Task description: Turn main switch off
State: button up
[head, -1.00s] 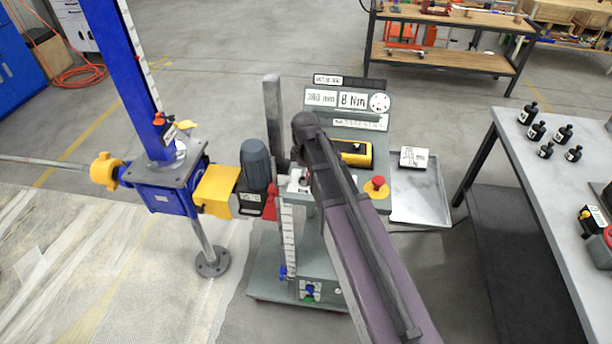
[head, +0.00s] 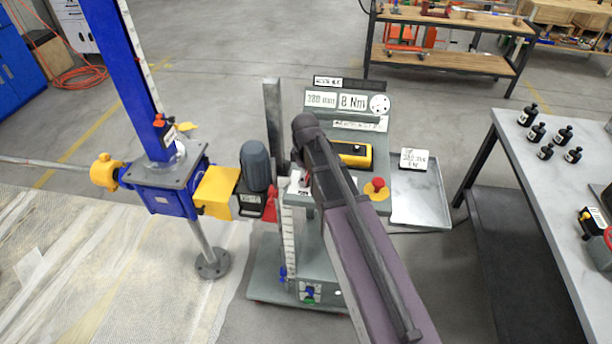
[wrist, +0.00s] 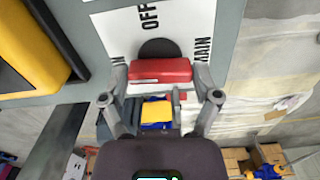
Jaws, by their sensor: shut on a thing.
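The main switch has a red handle (wrist: 160,70) in front of a dark round base (wrist: 159,47). It sits on a white label plate (wrist: 178,20) with OFF and MAIN on it. The handle lies crosswise in the wrist view. My gripper (wrist: 161,78) is shut on the handle, with one finger at each end. In the head view my gripper (head: 304,182) is at the left edge of the grey console (head: 318,230). My arm and wrist hide most of the switch there.
A yellow device (head: 352,154) and a red emergency button (head: 378,184) are on the console to the right. A grey motor (head: 255,166) and blue screw jack (head: 165,190) stand to the left. A metal tray (head: 425,205) and a table (head: 555,200) with black bottles are at right.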

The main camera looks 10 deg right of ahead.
jog(key=m, duration=0.3)
jog(key=shift+s+m, duration=0.1)
jog(key=shift+m, duration=0.3)
jog(key=m, duration=0.4)
jog(key=shift+m, duration=0.3)
jog(key=m, duration=0.4)
jog(key=shift+m, duration=2.2)
jog(key=o, duration=1)
jog(key=shift+c, duration=0.2)
jog(key=shift+n, duration=0.3)
